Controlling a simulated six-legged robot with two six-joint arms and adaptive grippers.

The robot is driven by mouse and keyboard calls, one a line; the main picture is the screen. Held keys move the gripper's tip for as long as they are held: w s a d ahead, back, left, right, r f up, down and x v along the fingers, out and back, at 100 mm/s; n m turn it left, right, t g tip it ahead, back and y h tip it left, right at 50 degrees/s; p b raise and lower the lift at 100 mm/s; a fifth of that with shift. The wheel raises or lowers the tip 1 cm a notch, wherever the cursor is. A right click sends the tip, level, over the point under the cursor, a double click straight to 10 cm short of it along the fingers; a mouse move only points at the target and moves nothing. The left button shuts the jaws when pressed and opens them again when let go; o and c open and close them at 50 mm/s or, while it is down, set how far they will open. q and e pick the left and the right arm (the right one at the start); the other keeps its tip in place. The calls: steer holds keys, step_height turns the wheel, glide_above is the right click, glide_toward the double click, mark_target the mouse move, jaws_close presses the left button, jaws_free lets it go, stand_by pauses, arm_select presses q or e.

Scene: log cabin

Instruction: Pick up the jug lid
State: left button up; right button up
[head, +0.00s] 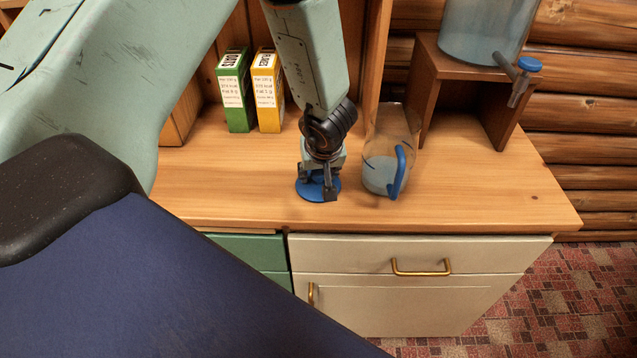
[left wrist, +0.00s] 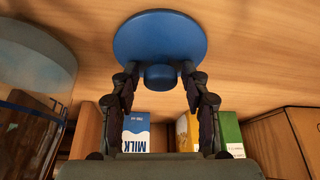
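The jug lid (head: 308,192) is a round blue disc lying on the wooden counter, left of the jug. In the left wrist view the lid (left wrist: 160,36) shows with its short round knob (left wrist: 160,77) towards the gripper. My left gripper (head: 317,184) points down over the lid and hides part of it. In the left wrist view my left gripper (left wrist: 160,75) has its fingertips apart on either side of the knob, with a small gap at each side. The clear jug (head: 380,172) with a blue handle stands open-topped just right of the gripper. My right gripper is not in view.
A green carton (head: 235,92) and a yellow carton (head: 268,92) stand at the back. A dispenser (head: 482,30) with a blue-topped tap sits on a wooden stand (head: 440,85) at the right. The left wrist view also shows a milk carton (left wrist: 136,132). The counter's front right is clear.

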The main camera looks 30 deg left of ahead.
arm_select(q)
steer(key=shift+d, duration=0.1)
steer(key=shift+c, duration=1.4)
steer(key=shift+s+r, duration=0.1)
steer(key=shift+s, duration=0.1)
steer(key=c, duration=0.4)
steer(key=shift+w, duration=0.1)
